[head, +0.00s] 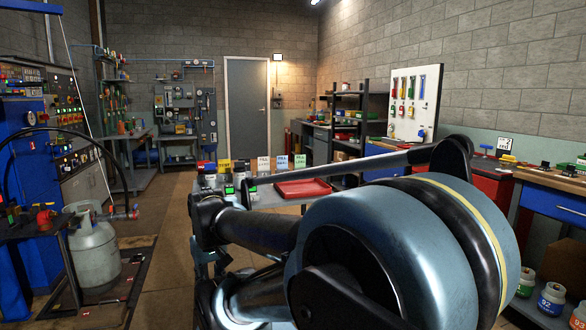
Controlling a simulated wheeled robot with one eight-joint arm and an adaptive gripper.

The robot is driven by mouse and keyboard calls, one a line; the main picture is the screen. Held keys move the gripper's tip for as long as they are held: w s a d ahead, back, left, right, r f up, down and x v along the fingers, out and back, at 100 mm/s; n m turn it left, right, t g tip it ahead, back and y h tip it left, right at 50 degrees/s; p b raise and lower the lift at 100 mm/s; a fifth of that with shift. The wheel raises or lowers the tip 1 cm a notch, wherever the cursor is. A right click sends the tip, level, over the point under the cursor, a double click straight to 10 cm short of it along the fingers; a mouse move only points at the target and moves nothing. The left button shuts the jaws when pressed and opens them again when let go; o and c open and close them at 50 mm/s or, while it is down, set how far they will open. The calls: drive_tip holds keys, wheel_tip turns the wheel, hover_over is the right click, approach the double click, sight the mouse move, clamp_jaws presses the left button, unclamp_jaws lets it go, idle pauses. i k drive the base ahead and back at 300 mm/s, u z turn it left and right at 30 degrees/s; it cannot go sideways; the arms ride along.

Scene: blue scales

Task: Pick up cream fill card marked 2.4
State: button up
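Several small upright cards stand in a row on the far table. A pale card (264,164) is at the left of the three light ones, a bluish card (282,162) is in the middle and a greenish card (299,161) is at the right. Their print is too small to read, so I cannot tell which, if any, is the cream card marked 2.4. My arm fills the foreground and hides part of the table. I cannot make out my gripper's fingers in this view.
A red tray (302,188) lies on the table in front of the cards. Another white card (504,144) stands on the right workbench. A grey gas cylinder (95,248) stands at the left. Open floor (158,212) runs toward the grey door (247,105).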

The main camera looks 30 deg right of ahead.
sight(262, 162)
drive_tip(key=z, duration=0.45)
drive_tip(key=i, duration=0.6)
drive_tip(key=z, duration=0.4)
